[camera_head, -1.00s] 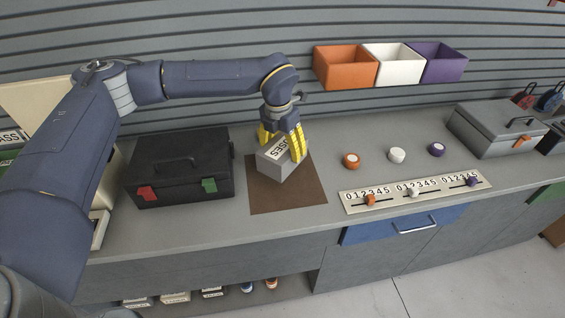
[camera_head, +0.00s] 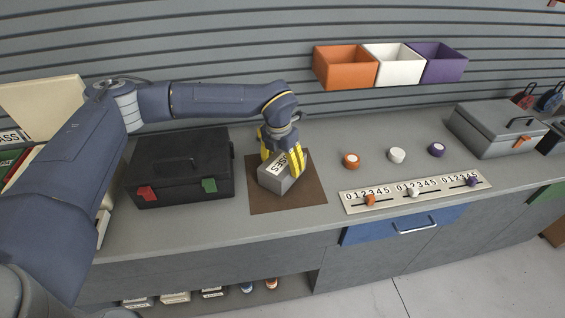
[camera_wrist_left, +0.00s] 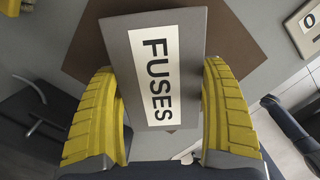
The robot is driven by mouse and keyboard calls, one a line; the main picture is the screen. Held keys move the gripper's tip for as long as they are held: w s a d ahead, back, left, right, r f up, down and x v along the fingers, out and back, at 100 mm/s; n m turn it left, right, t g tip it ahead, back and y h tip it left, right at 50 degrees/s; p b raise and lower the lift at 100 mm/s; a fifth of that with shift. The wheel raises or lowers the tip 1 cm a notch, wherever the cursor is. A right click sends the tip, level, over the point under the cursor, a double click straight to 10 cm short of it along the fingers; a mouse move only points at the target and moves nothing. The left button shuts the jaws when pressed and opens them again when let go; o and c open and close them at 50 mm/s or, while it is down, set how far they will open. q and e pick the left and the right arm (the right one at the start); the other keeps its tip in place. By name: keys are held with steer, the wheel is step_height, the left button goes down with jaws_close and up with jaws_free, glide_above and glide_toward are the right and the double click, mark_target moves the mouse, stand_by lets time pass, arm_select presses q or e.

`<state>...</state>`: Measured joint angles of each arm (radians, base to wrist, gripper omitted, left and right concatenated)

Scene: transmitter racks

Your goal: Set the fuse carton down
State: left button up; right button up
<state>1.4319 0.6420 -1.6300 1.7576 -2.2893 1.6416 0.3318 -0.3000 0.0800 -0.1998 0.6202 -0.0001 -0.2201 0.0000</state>
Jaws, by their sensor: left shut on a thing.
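The fuse carton (camera_head: 274,181) is a grey box with a white label; the label reads FUSES in the left wrist view (camera_wrist_left: 153,70). My left gripper (camera_head: 281,163) has yellow fingers and is shut on the carton, one finger on each side of it in the wrist view. The carton is over the brown mat (camera_head: 311,199) on the counter, turned at an angle to the mat's edges. I cannot tell whether its underside touches the mat. My right gripper is not in view.
A black case (camera_head: 178,165) with red and green latches stands just left of the mat. A slider panel (camera_head: 440,187) and several round knobs (camera_head: 397,155) are to the right. Orange, white and purple bins (camera_head: 345,73) hang on the wall above.

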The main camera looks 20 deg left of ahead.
mark_target(280, 164)
arm_select(q)
steer(key=shift+f, duration=0.2)
steer(key=o, duration=1.5)
steer(key=shift+o, duration=0.2)
steer(key=shift+r, duration=0.1)
step_height(280, 164, up, 12)
steer(key=s, duration=0.1)
steer(key=shift+s+a, duration=0.2)
steer(key=shift+a, duration=0.05)
